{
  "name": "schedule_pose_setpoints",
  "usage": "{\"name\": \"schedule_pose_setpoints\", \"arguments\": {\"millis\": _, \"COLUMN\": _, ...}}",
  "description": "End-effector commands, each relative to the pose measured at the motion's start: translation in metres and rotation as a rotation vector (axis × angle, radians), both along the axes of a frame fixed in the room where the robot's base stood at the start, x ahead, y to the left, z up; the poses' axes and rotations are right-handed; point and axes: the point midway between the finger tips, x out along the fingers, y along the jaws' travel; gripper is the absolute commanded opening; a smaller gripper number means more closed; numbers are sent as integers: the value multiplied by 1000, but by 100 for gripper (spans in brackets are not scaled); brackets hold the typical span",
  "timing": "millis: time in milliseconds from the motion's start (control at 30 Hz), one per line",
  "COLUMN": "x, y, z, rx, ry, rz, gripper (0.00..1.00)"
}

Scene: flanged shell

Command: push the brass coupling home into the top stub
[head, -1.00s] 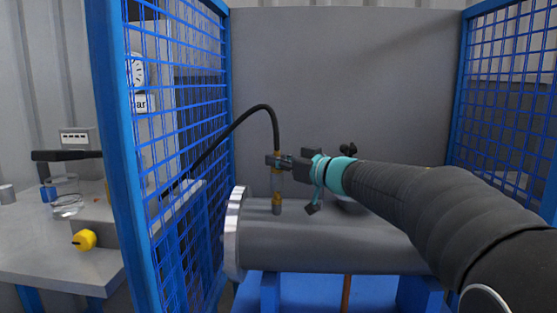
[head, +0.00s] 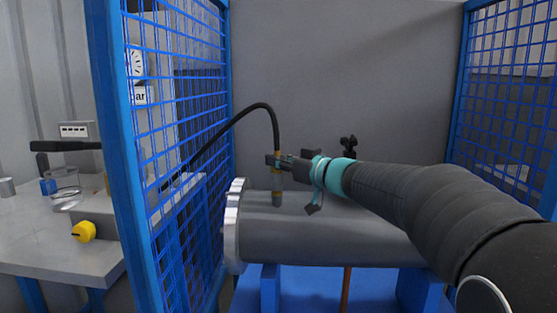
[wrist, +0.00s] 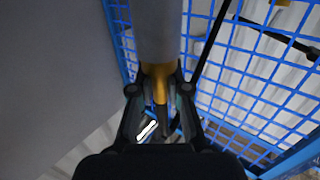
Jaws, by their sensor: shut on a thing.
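My gripper (head: 277,161) is shut on the brass coupling (head: 277,178) above the shell. In the wrist view the coupling's brass part (wrist: 158,76) shows between the fingertips (wrist: 160,95). The coupling hangs upright under the black hose (head: 275,120), which arches away to the left. The grey top stub (head: 277,199) stands on the flanged shell (head: 320,232), directly below the coupling and in line with it. The coupling's lower end meets the stub's mouth; how deep it sits cannot be told.
Blue mesh guards (head: 172,120) stand left and right, with a grey wall (head: 345,70) behind. The shell lies on blue supports (head: 270,288). At the left a bench (head: 50,245) holds a yellow knob (head: 83,231) and a glass (head: 64,185). Space above the shell is mostly free.

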Motion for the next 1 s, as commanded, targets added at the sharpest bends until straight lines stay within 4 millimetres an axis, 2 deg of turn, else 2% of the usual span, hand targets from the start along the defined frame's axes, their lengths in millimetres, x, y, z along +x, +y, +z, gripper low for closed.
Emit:
{"name": "schedule_pose_setpoints", "arguments": {"millis": 233, "x": 0, "y": 0, "z": -5, "rx": 0, "ry": 0, "rz": 0, "gripper": 0}}
{"name": "schedule_pose_setpoints", "arguments": {"millis": 267, "x": 0, "y": 0, "z": -5, "rx": 1, "ry": -1, "rz": 0, "gripper": 23}}
{"name": "schedule_pose_setpoints", "arguments": {"millis": 333, "x": 0, "y": 0, "z": -4, "rx": 1, "ry": -1, "rz": 0, "gripper": 41}}
{"name": "schedule_pose_setpoints", "arguments": {"millis": 367, "x": 0, "y": 0, "z": -4, "rx": 0, "ry": 0, "rz": 0, "gripper": 45}}
{"name": "schedule_pose_setpoints", "arguments": {"millis": 733, "x": -2, "y": -3, "z": -4, "rx": 0, "ry": 0, "rz": -1, "gripper": 45}}
{"name": "schedule_pose_setpoints", "arguments": {"millis": 867, "x": -12, "y": -16, "z": -4, "rx": 0, "ry": 0, "rz": -2, "gripper": 45}}
{"name": "schedule_pose_setpoints", "arguments": {"millis": 1000, "x": -29, "y": -36, "z": -4, "rx": -1, "ry": -1, "rz": -4, "gripper": 45}}
